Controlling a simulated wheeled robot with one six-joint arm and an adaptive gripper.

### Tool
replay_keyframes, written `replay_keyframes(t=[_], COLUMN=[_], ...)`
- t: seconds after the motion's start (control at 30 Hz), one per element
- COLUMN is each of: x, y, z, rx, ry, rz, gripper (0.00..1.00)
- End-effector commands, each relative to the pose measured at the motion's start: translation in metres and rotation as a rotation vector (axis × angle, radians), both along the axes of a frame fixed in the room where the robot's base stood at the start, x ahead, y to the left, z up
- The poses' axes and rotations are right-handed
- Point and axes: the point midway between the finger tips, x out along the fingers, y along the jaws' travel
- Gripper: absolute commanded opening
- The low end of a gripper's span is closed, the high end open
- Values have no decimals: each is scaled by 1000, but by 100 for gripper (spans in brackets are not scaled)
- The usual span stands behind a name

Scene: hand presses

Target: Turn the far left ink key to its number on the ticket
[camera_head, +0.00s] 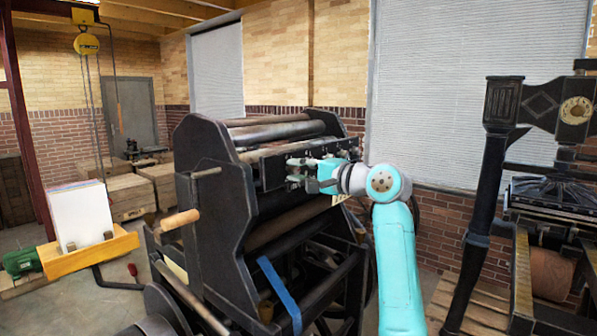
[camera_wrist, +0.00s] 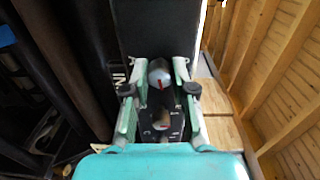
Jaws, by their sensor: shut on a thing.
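The black press (camera_head: 215,185) stands in the middle of the head view, with a row of ink keys (camera_head: 342,153) on a dark rail along its upper side. My gripper (camera_head: 292,171) reaches in from the right at the left part of this row. In the wrist view my gripper (camera_wrist: 159,78) has its fingers on both sides of a rounded grey key (camera_wrist: 153,72) with a red mark, and is shut on it. A second key (camera_wrist: 161,116) with a red mark shows nearer the palm, between the fingers. White letters show beside the fingers, partly covered. I cannot read any ticket number.
A wooden-handled crank (camera_head: 180,220) sticks out on the press's left. A wooden tray (camera_head: 95,253) with white sheets stands at the far left. Another dark press (camera_head: 490,170) stands at the right. A blue strip (camera_head: 280,290) hangs on the press's lower front.

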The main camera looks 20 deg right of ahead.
Motion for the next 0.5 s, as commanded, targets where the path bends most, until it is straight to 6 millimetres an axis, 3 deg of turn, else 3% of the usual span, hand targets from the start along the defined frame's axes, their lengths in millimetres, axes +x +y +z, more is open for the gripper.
replay_keyframes(t=[0.1,0.13,0.2,0.5], x=[0,0,0,0], y=[-1,-1,-1,-1], z=[-2,-2,-2,-1], rx=[-1,-1,-1,-1], ry=[3,3,3,0], rz=[-1,-1,-1,-1], gripper=[0,33,50,50])
